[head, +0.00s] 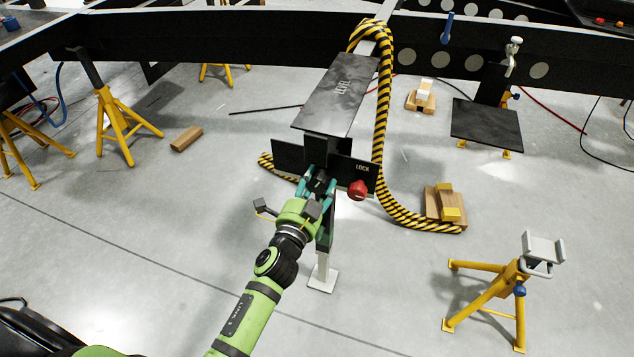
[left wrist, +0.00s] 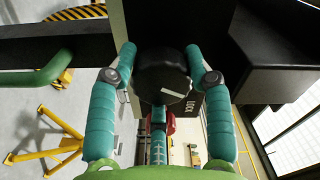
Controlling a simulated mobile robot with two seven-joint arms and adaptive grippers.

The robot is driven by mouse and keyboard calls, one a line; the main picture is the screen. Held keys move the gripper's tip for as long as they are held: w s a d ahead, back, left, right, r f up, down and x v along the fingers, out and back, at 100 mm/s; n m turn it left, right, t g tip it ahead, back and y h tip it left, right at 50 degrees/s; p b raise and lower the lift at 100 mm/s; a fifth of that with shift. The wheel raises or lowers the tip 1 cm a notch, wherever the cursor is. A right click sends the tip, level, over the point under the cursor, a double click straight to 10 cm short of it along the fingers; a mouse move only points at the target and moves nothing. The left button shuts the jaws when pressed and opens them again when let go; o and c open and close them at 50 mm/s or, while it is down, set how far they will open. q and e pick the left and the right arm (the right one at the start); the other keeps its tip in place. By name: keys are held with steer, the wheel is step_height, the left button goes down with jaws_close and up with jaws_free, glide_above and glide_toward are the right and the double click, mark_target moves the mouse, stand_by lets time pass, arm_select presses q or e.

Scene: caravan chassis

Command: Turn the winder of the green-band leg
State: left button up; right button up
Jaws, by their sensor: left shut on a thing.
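My left gripper (head: 318,182) is at the leg's head under the chassis, its teal fingers closed around a dark round winder knob (left wrist: 161,76). In the left wrist view one finger lies on each side of the knob, which has a short white mark on its face. In the head view the gripper mostly hides the knob. Below, the leg's pale post ends in a white foot plate (head: 322,279) on the floor. A dark green section (head: 325,237) shows above it, partly behind the gripper. My right gripper is not in view.
A plate marked LOCK (head: 361,170) with a red knob (head: 357,190) sits close right of the gripper. A plate marked LEVEL (head: 338,95) is above. A striped hose (head: 381,150) hangs to the right. Yellow stands (head: 122,118) and wood blocks (head: 186,139) stand on open floor.

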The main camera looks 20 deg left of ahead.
arm_select(q)
steer(key=shift+a+f+m, duration=0.2)
steer(key=shift+a+m, duration=0.15)
steer(key=shift+m, duration=0.05)
steer(key=o, duration=1.1)
steer(key=shift+o, duration=0.2)
steer(key=shift+d+r, duration=0.1)
steer(key=s, duration=1.2)
steer(key=shift+a, duration=0.25)
